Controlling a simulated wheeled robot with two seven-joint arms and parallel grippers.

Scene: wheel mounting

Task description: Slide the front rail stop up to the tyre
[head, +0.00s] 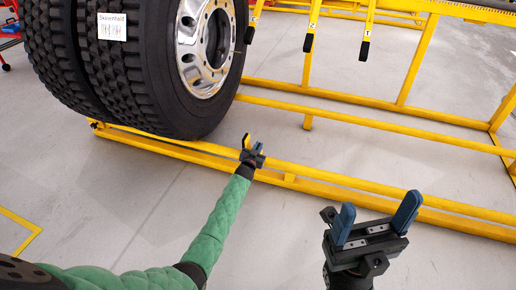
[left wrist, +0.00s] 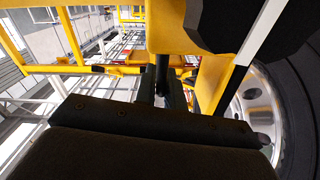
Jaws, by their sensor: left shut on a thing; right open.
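The black truck tyre (head: 150,70) with a chrome rim (head: 205,50) stands on the yellow front rail (head: 340,180) at the upper left of the head view. My left gripper (head: 252,151) is at the rail, just right of the tyre's bottom, shut on the small yellow rail stop (head: 246,141). The stop is mostly hidden by the fingers; a short gap shows between it and the tyre. In the left wrist view, yellow metal (left wrist: 175,35) fills the top centre and the tyre (left wrist: 300,110) the right side. My right gripper (head: 377,222) is open and empty, above the floor in front of the rail.
A second yellow rail (head: 350,117) runs behind the front one. Yellow levers with black grips (head: 308,43) hang from the frame above. A white label (head: 112,27) is on the tyre tread. The grey floor (head: 120,195) in front of the rail is clear.

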